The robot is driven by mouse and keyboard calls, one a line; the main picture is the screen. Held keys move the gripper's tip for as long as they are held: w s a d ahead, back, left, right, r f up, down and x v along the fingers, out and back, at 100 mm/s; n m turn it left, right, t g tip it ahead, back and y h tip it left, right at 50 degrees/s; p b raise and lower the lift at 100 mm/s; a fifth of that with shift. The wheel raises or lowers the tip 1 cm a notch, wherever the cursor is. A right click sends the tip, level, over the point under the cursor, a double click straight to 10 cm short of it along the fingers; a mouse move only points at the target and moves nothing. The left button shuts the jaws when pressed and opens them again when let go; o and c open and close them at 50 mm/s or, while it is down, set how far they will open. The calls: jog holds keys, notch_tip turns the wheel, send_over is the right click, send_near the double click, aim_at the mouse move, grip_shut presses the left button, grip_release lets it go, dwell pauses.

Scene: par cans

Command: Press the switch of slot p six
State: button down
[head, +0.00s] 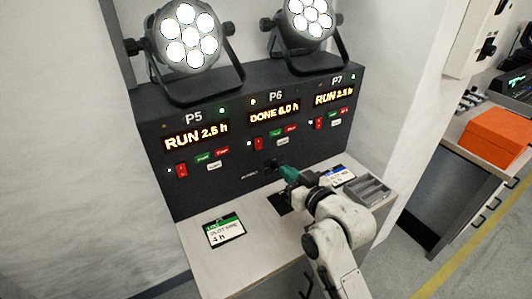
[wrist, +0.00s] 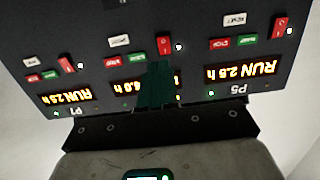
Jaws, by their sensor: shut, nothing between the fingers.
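The slot P6 bay is in the middle of the dark panel (head: 240,165), with a display reading DONE 6.0 h (head: 274,112). Below it are a red switch (head: 258,143), a small green button (head: 274,133), a small red button (head: 291,128) and a white button (head: 276,145). My gripper (head: 285,171), with teal fingers, is shut and empty, low in front of the panel below P6. In the wrist view, upside down, the fingers (wrist: 156,68) cover part of the P6 display; the P6 red switch (wrist: 165,46) shows just beyond the tips.
P5 (head: 196,142) on the left and P7 (head: 333,95) on the right both read RUN 2.5 h. Lamps (head: 189,41) stand on top. The bench (head: 205,262) holds a card (head: 225,231), another card (head: 338,175) and a grey tray (head: 368,190). An orange box (head: 497,138) sits far right.

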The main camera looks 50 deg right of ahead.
aim_at(261, 149)
jog(key=p+x, duration=0.1)
jog(key=x, duration=1)
jog(key=shift+w+p, duration=0.2)
jog(key=shift+p, duration=0.15)
jog(key=shift+f, duration=0.1)
jog(key=shift+w+d+b, duration=0.1)
jog(key=shift+w+b, duration=0.1)
jog(key=shift+b, duration=0.5)
